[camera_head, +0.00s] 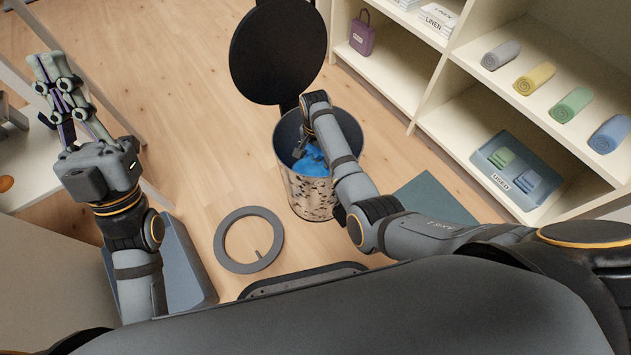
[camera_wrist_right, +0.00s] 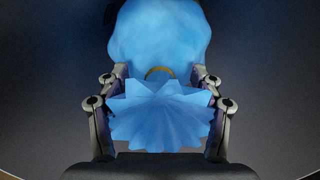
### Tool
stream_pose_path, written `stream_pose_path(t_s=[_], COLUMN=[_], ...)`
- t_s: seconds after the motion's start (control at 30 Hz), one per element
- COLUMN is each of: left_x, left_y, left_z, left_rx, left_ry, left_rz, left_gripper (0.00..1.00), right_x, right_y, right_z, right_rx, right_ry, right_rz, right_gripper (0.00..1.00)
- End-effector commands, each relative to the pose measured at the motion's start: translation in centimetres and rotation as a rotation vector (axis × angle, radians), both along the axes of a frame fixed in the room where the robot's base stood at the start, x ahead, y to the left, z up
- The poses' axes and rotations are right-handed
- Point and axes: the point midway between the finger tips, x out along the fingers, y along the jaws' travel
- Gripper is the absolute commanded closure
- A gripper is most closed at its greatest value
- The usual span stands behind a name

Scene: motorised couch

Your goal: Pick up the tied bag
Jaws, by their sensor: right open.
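The blue tied bag (camera_head: 313,161) sits inside a round metal bin (camera_head: 312,203), partly hidden by my right arm. In the right wrist view the bag (camera_wrist_right: 160,35) has a rounded body, a yellow-brown tie around its neck and a flared, pleated top. My right gripper (camera_head: 302,146) reaches down into the bin. In the wrist view its open fingers (camera_wrist_right: 159,90) stand on either side of the bag's neck and flared top. My left gripper (camera_head: 47,68) is raised at the upper left, away from the bin, with nothing visible in it; its finger gap is unclear.
The bin's dark round lid (camera_head: 278,50) stands open behind it. A grey ring (camera_head: 248,240) lies on the floor left of the bin. A shelf (camera_head: 470,100) with rolled towels and a linen box (camera_head: 517,170) stands at right.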

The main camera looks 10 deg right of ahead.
Motion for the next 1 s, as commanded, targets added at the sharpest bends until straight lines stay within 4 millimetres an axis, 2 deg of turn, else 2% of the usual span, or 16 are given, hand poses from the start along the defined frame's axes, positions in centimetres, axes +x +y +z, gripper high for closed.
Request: stream_pose_path(t_s=[0.03,0.07,0.5,1.0], left_x=[0.02,0.03,0.12,0.10], left_y=[0.00,0.00,0.00,0.02], left_z=[0.00,-0.01,-0.12,0.04], left_rx=[0.000,0.000,0.000,-0.001], left_ry=[0.001,0.001,0.005,0.001], left_rz=[0.000,0.000,0.000,0.001], left_gripper=[1.00,1.00,1.00,1.00], right_x=[0.03,0.03,0.08,0.13], right_y=[-0.01,-0.01,-0.01,-0.01], right_z=[0.02,0.02,0.05,0.14], right_rx=[0.000,0.000,0.000,0.000], right_ry=[0.000,0.000,-0.001,-0.003], right_rz=[0.000,0.000,0.000,0.000], right_gripper=[0.34,0.39,0.98,1.00])
